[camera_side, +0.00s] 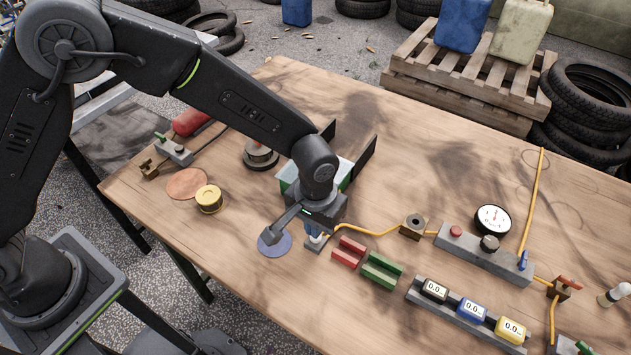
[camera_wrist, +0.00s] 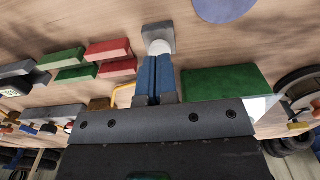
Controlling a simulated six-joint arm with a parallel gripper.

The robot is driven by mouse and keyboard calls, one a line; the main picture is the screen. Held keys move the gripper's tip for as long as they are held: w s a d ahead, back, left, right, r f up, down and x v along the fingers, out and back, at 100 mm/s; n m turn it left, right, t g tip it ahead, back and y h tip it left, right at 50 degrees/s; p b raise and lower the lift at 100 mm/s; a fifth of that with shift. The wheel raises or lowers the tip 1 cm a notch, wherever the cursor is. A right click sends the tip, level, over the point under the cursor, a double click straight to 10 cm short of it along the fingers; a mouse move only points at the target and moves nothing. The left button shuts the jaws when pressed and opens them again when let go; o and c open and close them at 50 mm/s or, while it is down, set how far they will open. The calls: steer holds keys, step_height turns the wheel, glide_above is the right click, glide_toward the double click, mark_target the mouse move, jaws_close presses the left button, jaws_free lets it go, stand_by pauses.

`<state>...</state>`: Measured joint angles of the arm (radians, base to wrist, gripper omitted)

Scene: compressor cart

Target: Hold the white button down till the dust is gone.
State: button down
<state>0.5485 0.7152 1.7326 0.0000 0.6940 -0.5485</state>
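The white button (camera_side: 317,239) sits on a small grey block on the wooden table, directly under my gripper (camera_side: 313,228) in the side view. In the wrist view the white button (camera_wrist: 160,47) shows just past the tips of my gripper (camera_wrist: 157,73). The two blue fingers lie side by side with only a thin line between them, and nothing shows held in them. The tips are at the button; whether they press it down cannot be told. Dark smudges (camera_side: 455,155) lie on the tabletop; I cannot tell if they are dust or shadow.
A green-edged box (camera_side: 345,172) with black side panels (camera_side: 366,158) stands behind my wrist. Red blocks (camera_side: 348,252) and green blocks (camera_side: 382,270) lie right of the button. A yellow hose (camera_side: 375,233) runs to a valve bar with a gauge (camera_side: 492,219). A blue disc (camera_side: 274,246) lies left.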

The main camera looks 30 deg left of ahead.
steer(key=shift+f, duration=1.05)
stand_by(0.5)
steer(key=shift+r, duration=0.1)
stand_by(3.4)
steer(key=shift+r, duration=3.45)
